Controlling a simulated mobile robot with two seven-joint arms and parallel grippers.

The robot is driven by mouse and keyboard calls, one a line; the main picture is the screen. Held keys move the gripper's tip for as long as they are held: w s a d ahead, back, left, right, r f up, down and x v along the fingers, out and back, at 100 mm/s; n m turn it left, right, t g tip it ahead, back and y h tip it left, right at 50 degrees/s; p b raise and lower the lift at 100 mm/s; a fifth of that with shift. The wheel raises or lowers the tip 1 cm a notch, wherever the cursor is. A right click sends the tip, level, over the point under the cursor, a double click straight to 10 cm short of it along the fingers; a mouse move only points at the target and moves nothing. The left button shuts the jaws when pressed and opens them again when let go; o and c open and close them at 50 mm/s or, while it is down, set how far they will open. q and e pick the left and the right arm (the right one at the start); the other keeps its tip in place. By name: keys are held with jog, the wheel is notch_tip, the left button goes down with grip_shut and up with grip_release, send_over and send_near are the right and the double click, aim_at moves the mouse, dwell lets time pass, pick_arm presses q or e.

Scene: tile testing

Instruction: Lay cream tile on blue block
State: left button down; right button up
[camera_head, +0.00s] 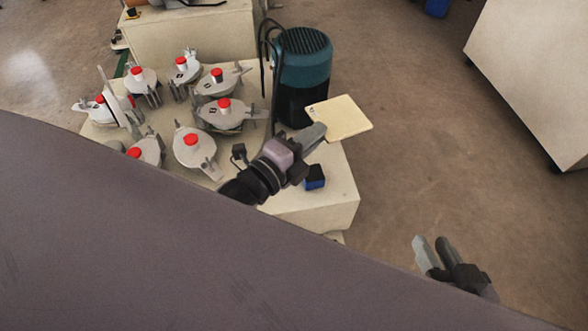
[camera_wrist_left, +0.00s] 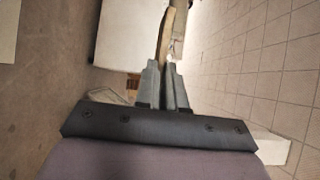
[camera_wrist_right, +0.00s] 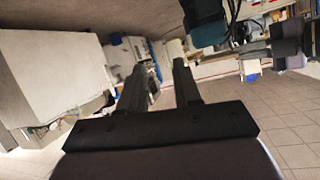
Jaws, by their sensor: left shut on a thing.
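The cream tile (camera_head: 340,117) is a flat square held by its near left edge in my left gripper (camera_head: 318,133). It is above the table's right edge, next to the teal cylinder. In the left wrist view the tile (camera_wrist_left: 166,36) shows nearly edge-on between the shut fingers (camera_wrist_left: 162,66). The small blue block (camera_head: 315,178), dark on top, sits on the table below and to the right of my left gripper; the tile is apart from it. My right gripper (camera_head: 429,242) is open and empty over the floor at lower right; its spread fingers (camera_wrist_right: 160,75) show in the right wrist view.
The cream table (camera_head: 325,212) holds several grey fixtures with red knobs (camera_head: 191,140) on its left. A tall teal-and-black cylinder (camera_head: 303,62) stands behind the tile. A small black object (camera_head: 239,152) lies near my left wrist. A cream cabinet (camera_head: 530,80) stands at upper right; floor between is clear.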

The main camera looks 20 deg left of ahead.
pick_arm(q)
jog(key=a+f+h+b, duration=0.1)
jog(key=a+f+b, duration=0.1)
jog(key=f, duration=0.4)
jog(key=w+a+f+m+g+h+b, duration=0.1)
jog(key=f+b, duration=0.2)
jog(key=f, duration=0.4)
jog(key=w+a+f+m+h+b, duration=0.1)
jog(key=a+f+b, duration=0.1)
jog(key=f, duration=0.4)
jog(key=shift+w+a+f+b, duration=0.1)
jog(key=shift+a+f+b, duration=0.1)
jog(key=shift+a+b, duration=0.1)
jog(key=shift+f+b, duration=0.4)
jog(key=shift+f, duration=1.6)
pick_arm(e)
jog(key=shift+s+d+f+n+t+y, duration=0.1)
jog(key=shift+d+f+n+t+y, duration=0.15)
jog(key=shift+t, duration=0.35)
jog(key=shift+s+d+n+t+y, duration=0.1)
jog(key=shift+n+t, duration=0.25)
jog(key=shift+t, duration=0.25)
pick_arm(q)
jog(key=shift+f, duration=0.3)
